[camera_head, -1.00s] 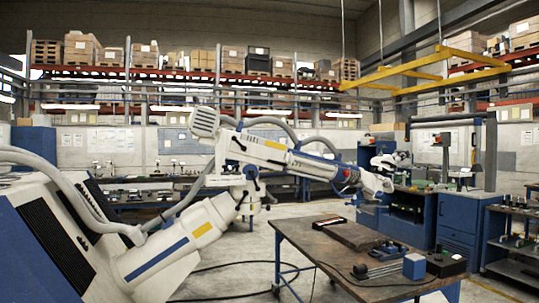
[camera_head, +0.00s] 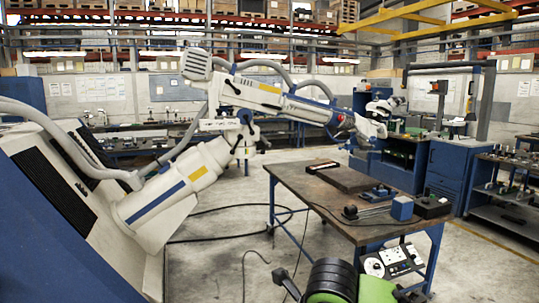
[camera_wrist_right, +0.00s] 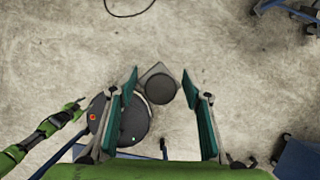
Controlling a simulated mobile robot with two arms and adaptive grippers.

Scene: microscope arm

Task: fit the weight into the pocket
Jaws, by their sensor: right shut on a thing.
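In the right wrist view, my right gripper (camera_wrist_right: 160,82) has its two teal fingers on either side of a dark piece, the weight (camera_wrist_right: 160,88). The weight shows a round dark disc on a greyish square part, and the fingertips are at its sides. The floor shows behind it. The white and blue microscope arm (camera_head: 275,98) stands in the head view, with a ribbed grey housing (camera_head: 196,64) at its upper left end. I cannot make out the pocket in either view. No fingers of my left gripper can be made out.
A workbench (camera_head: 312,184) with a dark plate, a blue block (camera_head: 402,208) and small tools stands right of the microscope arm. A large white and blue base (camera_head: 75,190) fills the left. Cables lie on the floor between them. Blue cabinets stand behind the bench.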

